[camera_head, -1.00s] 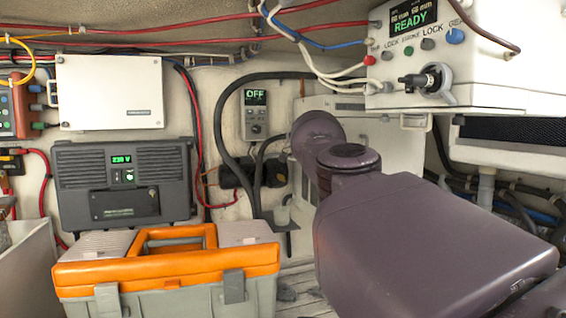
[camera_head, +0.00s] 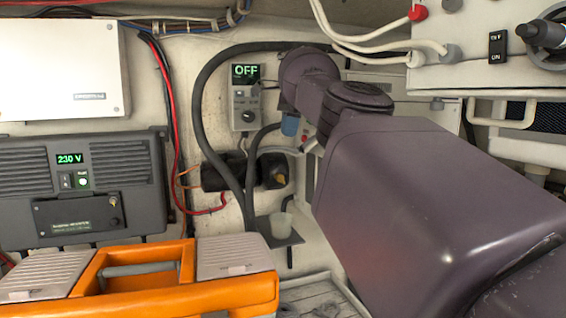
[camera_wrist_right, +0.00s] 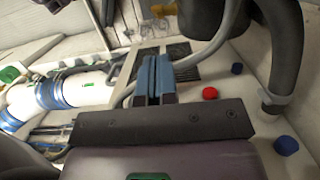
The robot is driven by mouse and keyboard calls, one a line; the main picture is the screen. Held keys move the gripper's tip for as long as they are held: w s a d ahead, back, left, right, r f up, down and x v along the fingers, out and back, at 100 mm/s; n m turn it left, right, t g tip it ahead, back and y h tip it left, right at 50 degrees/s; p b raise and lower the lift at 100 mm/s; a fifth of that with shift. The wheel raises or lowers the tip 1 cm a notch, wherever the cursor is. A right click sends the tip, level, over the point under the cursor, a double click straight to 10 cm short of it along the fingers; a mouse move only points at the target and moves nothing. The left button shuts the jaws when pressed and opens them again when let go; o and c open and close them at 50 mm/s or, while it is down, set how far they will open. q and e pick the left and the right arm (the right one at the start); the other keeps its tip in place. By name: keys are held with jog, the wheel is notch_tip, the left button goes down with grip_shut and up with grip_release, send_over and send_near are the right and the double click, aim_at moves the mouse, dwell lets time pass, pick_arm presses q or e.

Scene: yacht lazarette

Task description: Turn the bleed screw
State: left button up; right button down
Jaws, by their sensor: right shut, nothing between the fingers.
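My right arm reaches to the back wall in the head view. Its gripper (camera_head: 290,124) shows only as a small blue patch past the wrist; most of it is hidden. In the right wrist view, the gripper's (camera_wrist_right: 154,62) blue fingers are shut together with nothing between them. A black cylindrical unit (camera_head: 230,172) is on the wall to the lower left of the gripper, apart from it. A small brass-coloured fitting (camera_head: 280,180) on its end may be the bleed screw; it is too small to be sure. My left gripper is out of view.
A small cup (camera_head: 281,225) stands on a grey shelf (camera_head: 272,238) below the unit. Black hoses (camera_head: 213,72) loop around there. A controller (camera_head: 245,97) reads OFF. An orange-and-grey toolbox (camera_head: 140,290) is in front. Red (camera_wrist_right: 210,93) and blue (camera_wrist_right: 286,145) caps show in the wrist view.

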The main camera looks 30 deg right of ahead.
aim_at(282, 175)
jog(key=shift+w+a+f, duration=0.1)
jog(key=shift+a+f, duration=0.2)
jog(key=shift+f, duration=1.3)
jog(key=shift+a+f, duration=0.25)
jog(key=shift+f, duration=1.4)
jog(key=shift+w+a+f, duration=0.1)
jog(key=shift+a+f, duration=0.2)
jog(key=shift+f, duration=1.3)
jog(key=shift+s, duration=0.15)
